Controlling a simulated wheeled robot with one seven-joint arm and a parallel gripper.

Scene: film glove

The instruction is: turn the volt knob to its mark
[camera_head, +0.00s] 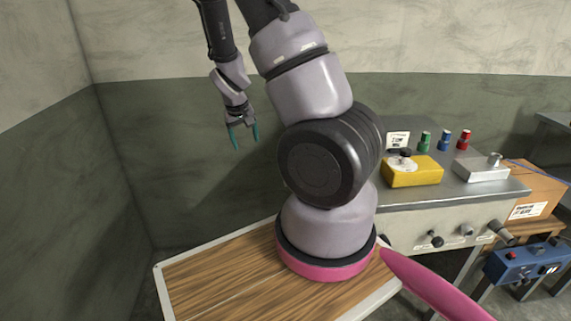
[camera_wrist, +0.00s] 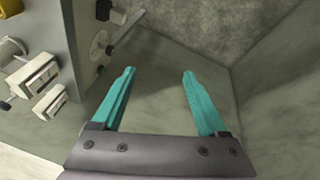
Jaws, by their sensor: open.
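My gripper (camera_head: 243,135) is open and empty, hanging in the air in front of the dark green wall, left of the instrument bench. In the wrist view its two teal fingers (camera_wrist: 159,75) are spread with nothing between them. Candidate knobs are a black knob (camera_head: 405,153) on the yellow box, a silver knob (camera_head: 494,158) on the white box, and a black knob (camera_head: 436,239) on the bench's front panel. The labels are too small to read, so I cannot tell which is the volt knob, and no mark can be made out.
The bench top (camera_head: 455,190) carries the yellow box (camera_head: 414,176), the white box (camera_head: 481,173) and green, blue and red posts. A wooden table (camera_head: 215,283) stands at the front left. A blue box (camera_head: 522,264) is at lower right. The bench panel (camera_wrist: 80,35) borders the fingers' left.

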